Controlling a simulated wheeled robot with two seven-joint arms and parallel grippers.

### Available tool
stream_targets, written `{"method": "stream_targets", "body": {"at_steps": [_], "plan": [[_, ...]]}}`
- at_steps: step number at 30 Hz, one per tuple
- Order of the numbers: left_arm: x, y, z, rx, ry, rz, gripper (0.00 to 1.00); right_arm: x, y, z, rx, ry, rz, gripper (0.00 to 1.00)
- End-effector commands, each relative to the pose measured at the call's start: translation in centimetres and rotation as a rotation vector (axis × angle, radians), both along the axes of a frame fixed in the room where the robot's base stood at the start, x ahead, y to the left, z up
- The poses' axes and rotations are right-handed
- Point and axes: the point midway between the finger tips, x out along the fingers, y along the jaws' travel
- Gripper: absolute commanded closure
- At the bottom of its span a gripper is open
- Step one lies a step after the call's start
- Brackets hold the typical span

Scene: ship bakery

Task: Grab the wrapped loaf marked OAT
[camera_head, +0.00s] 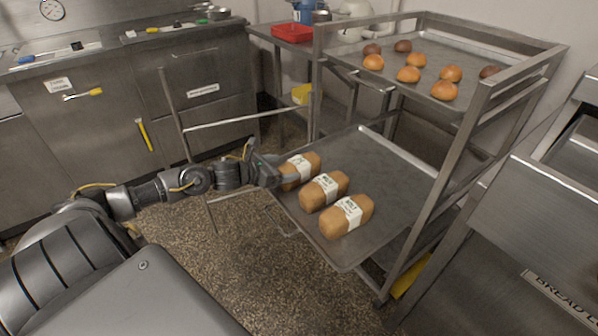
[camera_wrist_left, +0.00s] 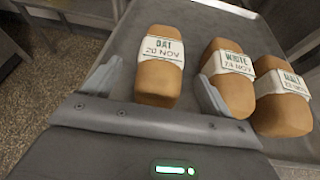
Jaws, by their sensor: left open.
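The wrapped loaf marked OAT (camera_wrist_left: 160,68) lies on a metal tray, with a white band reading OAT 20 NOV. In the head view it is the farthest loaf (camera_head: 311,165), partly hidden by my left gripper. My left gripper (camera_wrist_left: 155,88) is open, with one finger on each side of the OAT loaf's near end. The right finger sits in the gap between the OAT loaf and the loaf marked WHITE (camera_wrist_left: 232,100). Contact with either loaf cannot be told. My right gripper is not in view.
The loaf marked MALT (camera_head: 352,216) lies nearest on the pulled-out tray (camera_head: 395,185), beside the WHITE loaf (camera_head: 322,190). Rack posts (camera_head: 445,165) stand at the right. An upper tray (camera_head: 490,62) holds several buns. The lower tray's right part is bare.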

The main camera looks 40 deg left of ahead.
Motion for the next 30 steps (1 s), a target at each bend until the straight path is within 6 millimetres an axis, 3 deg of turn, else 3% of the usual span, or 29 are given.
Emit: {"method": "stream_targets", "body": {"at_steps": [8,18,27,30], "plan": [[0.6,-0.2,-0.3,-0.003,0.001,0.001,0.15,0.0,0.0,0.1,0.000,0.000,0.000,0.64],[4.6,-1.2,-1.8,-0.003,-0.001,0.002,0.15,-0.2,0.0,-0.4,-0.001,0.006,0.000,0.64],[5.0,-1.3,-2.0,-0.001,0.001,0.000,0.15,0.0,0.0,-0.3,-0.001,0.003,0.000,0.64],[5.0,-1.3,-2.0,-0.001,0.001,0.000,0.27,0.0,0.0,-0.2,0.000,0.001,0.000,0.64]]}}
